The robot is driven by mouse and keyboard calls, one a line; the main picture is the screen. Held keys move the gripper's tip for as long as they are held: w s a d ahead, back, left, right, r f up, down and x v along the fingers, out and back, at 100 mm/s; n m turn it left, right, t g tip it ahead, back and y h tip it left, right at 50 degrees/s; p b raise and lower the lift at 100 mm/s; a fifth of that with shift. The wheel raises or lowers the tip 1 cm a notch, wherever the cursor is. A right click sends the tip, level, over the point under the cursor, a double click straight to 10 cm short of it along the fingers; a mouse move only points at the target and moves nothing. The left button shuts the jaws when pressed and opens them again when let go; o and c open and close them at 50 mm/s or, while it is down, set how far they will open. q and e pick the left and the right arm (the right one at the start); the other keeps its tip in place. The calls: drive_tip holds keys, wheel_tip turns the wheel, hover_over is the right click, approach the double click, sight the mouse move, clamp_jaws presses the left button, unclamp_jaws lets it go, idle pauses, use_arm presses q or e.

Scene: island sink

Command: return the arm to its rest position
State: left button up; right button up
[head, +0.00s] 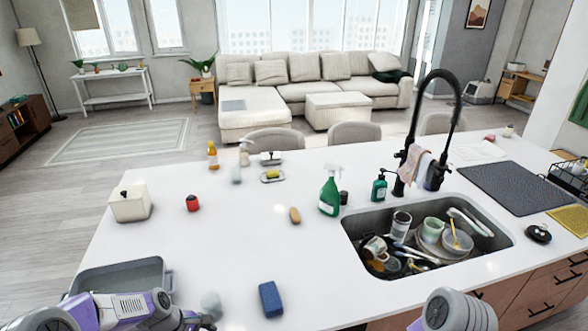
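My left arm (120,307), purple and grey, comes in low at the left, in front of a grey tray on the white counter. Its gripper end (198,321) is at the bottom edge and partly cut off, so I cannot tell whether its fingers are open or shut. A rounded part of my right arm (455,312) shows at the bottom edge, right of centre, in front of the sink cabinet. My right gripper is not in view.
The grey tray (122,270) and a blue sponge (270,299) lie near my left arm. A small grey round item (211,304) is beside its gripper. The sink (424,275) holds several dishes, under a tall black faucet (415,120). The counter's middle is mostly clear.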

use_arm(q)
drive_tip(key=s+d+f+m+b, duration=0.3)
drive_tip(key=s+d+f+m, duration=0.1)
drive_tip(key=f, duration=0.4)
drive_tip(key=s+d+f+m+b, duration=0.2)
drive_tip(key=s+d+f+m, duration=0.3)
drive_tip(key=f, duration=0.4)
drive_tip(key=s+d+f+m+b, duration=0.3)
drive_tip(key=s+d+f+m, duration=0.1)
drive_tip(key=f, duration=0.5)
drive_tip(key=s+d, duration=0.1)
drive_tip(key=s, duration=0.1)
drive_tip(key=shift+s+d+b, duration=0.2)
drive_tip(key=shift+s+b, duration=0.1)
drive_tip(key=shift+b, duration=0.05)
